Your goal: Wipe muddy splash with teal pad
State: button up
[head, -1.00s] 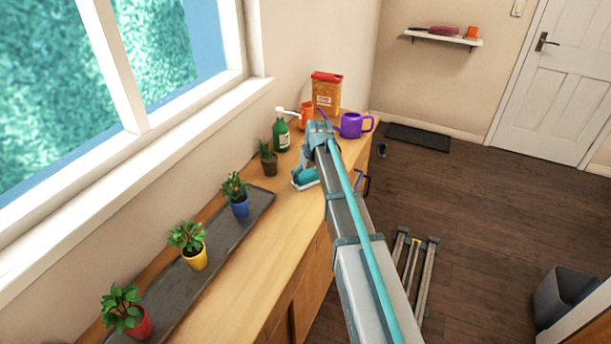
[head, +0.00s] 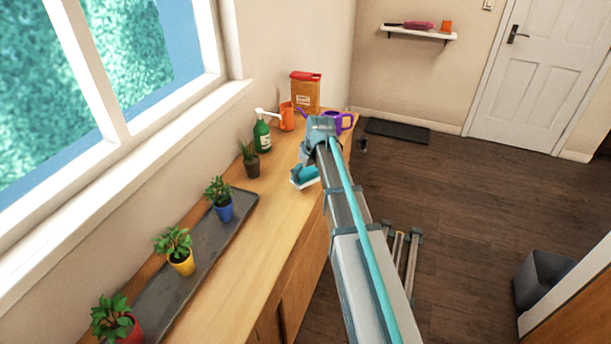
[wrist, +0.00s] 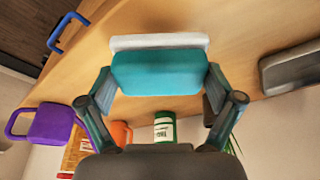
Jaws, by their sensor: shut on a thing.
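The teal pad (wrist: 158,72) has a white underside layer and is held between the two fingers of my gripper (wrist: 160,86), which is shut on it. In the head view the pad (head: 305,176) is at or just above the wooden counter (head: 262,215), near its front edge; contact cannot be told. My arm hides part of the counter there. In the wrist view a faint darker brown patch (wrist: 152,18) shows on the counter beyond the pad; whether it is the muddy splash or shadow is unclear.
A grey tray (head: 190,268) with potted plants runs along the window side. A small dark pot (head: 251,165), green bottle (head: 262,134), orange mug (head: 287,118), orange box (head: 306,92) and purple watering can (head: 347,121) stand farther back. A blue handle (wrist: 62,35) shows at the counter edge.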

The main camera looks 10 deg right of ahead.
jog(key=shift+r+p, duration=1.15)
jog(key=shift+r, duration=1.25)
